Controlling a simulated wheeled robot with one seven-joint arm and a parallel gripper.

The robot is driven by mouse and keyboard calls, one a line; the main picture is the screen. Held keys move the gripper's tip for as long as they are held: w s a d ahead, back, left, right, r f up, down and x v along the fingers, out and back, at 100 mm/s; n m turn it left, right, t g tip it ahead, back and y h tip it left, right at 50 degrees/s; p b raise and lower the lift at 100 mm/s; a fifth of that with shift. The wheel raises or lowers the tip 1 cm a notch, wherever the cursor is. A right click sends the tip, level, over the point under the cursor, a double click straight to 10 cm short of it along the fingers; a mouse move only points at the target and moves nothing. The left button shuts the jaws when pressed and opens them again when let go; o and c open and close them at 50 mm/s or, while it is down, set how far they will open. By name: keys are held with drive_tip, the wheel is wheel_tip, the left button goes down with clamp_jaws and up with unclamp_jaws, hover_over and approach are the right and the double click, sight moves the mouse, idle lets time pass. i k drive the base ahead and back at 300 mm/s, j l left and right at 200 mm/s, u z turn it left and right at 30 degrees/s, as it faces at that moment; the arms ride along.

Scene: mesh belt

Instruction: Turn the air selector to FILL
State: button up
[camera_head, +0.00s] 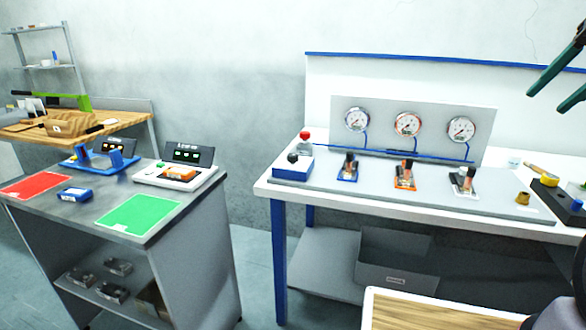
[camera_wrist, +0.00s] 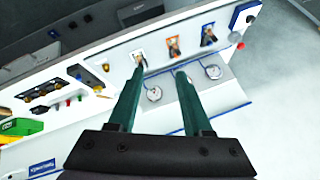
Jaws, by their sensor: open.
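No label reading FILL or naming the air selector is legible. Three lever valves stand on a grey panel: one on a blue plate (camera_head: 347,171), one on an orange plate (camera_head: 404,178), one on a white plate (camera_head: 464,182). A blue box with a black knob (camera_head: 293,165) sits at the panel's left end. In the wrist view the white-plate valve (camera_wrist: 140,58) is by the left fingertip, the orange-plate valve (camera_wrist: 173,48) and blue-plate valve (camera_wrist: 208,36) further right. My gripper (camera_wrist: 161,72) is open and empty; its green fingers (camera_head: 546,101) hang at upper right, apart from the valves.
Three round gauges (camera_head: 407,124) stand behind the valves on an upright board. A red-topped item (camera_head: 305,137) is at the bench's left. A brass part (camera_head: 522,198) and a black block (camera_head: 556,199) are to the right. A separate grey table (camera_head: 155,232) stands at left.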

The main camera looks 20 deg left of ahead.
sight(292, 157)
drive_tip(key=i+j, duration=0.15)
drive_tip(key=j, duration=0.2)
drive_tip(key=i+j, duration=0.15)
drive_tip(key=j, duration=0.15)
drive_tip(key=i+j, duration=0.15)
drive_tip(key=j, duration=0.2)
drive_tip(key=i+j, duration=0.15)
drive_tip(key=j, duration=0.2)
drive_tip(key=u, duration=0.05)
